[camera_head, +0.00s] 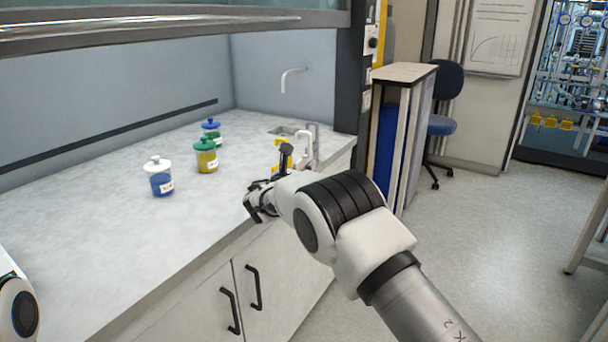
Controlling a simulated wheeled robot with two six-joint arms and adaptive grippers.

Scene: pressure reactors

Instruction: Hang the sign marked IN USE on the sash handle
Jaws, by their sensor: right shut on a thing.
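The sash handle (150,28) is a long metallic bar across the raised sash at the top left. My right gripper (256,204) is over the worktop's front edge, far below and right of the bar. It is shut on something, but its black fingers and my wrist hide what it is. A yellow and black object (284,150) shows just behind my right wrist, partly hidden; I cannot tell if it is the sign or touches the gripper. No IN USE lettering is readable. Only a link of my left arm shows at the lower left; its gripper is out of view.
A white-lidded blue jar (160,179), a green-lidded yellow jar (206,158) and a blue-lidded green jar (211,131) stand on the worktop (90,240). A small sink (285,130) is at the back right. The worktop's front left is clear. A chair (443,110) stands beyond.

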